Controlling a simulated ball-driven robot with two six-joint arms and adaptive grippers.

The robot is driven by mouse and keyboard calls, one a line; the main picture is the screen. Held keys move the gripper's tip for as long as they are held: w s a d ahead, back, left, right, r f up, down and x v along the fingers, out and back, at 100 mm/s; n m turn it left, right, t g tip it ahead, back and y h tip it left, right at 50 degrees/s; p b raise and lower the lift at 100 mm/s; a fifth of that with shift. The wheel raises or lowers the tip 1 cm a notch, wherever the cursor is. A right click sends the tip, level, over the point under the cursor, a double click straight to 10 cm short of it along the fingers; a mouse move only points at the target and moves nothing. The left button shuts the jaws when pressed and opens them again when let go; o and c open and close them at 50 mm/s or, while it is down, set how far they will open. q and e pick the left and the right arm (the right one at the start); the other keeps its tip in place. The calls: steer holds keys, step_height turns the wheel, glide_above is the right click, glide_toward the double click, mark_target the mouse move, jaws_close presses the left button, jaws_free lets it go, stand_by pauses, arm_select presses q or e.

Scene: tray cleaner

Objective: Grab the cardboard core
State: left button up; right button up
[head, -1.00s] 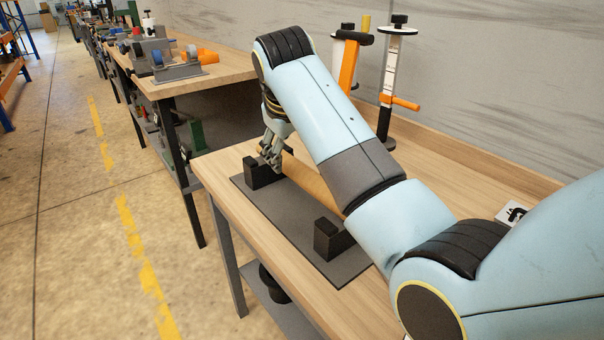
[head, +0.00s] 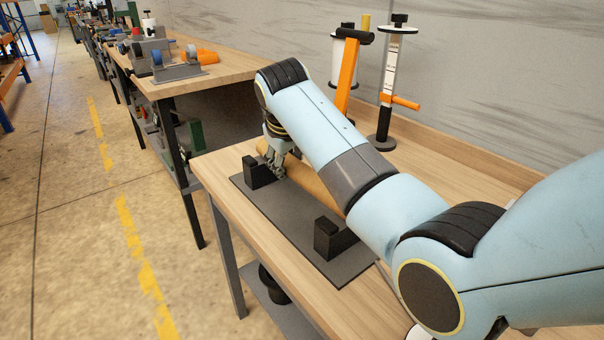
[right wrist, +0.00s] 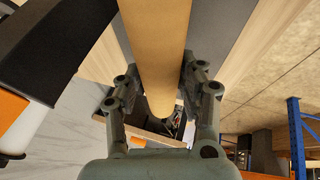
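The cardboard core (head: 318,187) is a tan tube lying above a dark grey base plate (head: 285,235), along its far side. My right arm hides much of it in the head view. My right gripper (head: 275,170) is at the core's far-left part, and a bit of the tube shows left of it. In the right wrist view the core (right wrist: 158,45) runs between the two fingers of my right gripper (right wrist: 160,80). The fingers are spread, one on each side, close to its sides; I cannot see clear contact. My left gripper is not in view.
Black supports (head: 335,238) stand on the base plate. An orange-handled tool (head: 349,75) and a white syringe-like dispenser (head: 390,75) stand at the wall behind my arm. Another bench (head: 215,75) with tools is at the far left. The floor to the left is clear.

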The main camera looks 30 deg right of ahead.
steer(key=c, duration=0.5)
steer(key=shift+o, duration=0.2)
